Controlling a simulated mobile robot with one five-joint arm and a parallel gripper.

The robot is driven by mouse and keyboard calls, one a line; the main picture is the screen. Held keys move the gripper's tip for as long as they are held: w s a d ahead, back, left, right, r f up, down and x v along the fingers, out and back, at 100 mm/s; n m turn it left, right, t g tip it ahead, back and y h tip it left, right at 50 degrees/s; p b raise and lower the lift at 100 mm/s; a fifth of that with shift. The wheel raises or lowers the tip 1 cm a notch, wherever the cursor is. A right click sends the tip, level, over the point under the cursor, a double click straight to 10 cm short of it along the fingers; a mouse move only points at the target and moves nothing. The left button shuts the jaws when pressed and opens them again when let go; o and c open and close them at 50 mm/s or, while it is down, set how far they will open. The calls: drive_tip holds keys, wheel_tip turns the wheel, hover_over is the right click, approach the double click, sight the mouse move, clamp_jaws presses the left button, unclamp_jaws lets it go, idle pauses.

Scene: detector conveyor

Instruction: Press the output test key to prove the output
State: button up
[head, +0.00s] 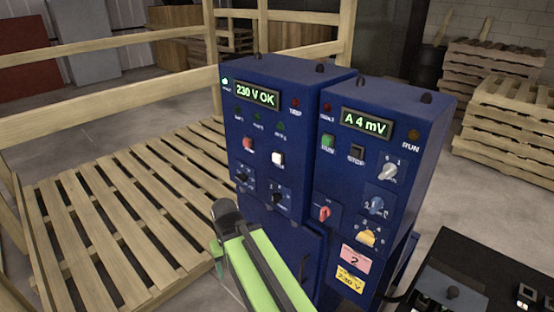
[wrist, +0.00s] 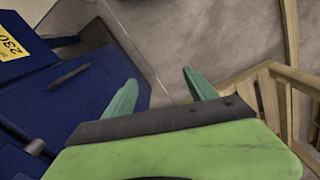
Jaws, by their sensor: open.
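A blue control cabinet (head: 275,75) has two panels in the head view. Its left display (head: 257,96) reads "230 V OK" and its right display (head: 366,124) reads "A 4 mV". The left panel has a red key (head: 248,144) and a white key (head: 278,159); their labels are too small to read, so I cannot tell which is the output test key. My gripper (wrist: 160,90) is open and empty in the wrist view, pointing past the cabinet's lower side. In the head view my green arm stands in front of the cabinet's lower left; the fingertips are not clear there.
The right panel has a green button (head: 328,142), a black button (head: 357,153), a red switch (head: 323,213) and several knobs. Yellow and pink labels sit low down. A wooden pallet floor (head: 100,215) and railing (head: 100,125) lie left. A black unit (head: 445,260) stands lower right.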

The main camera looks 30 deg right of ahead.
clamp_jaws()
idle(0.5)
drive_tip(key=shift+a, duration=0.1)
idle(1.2)
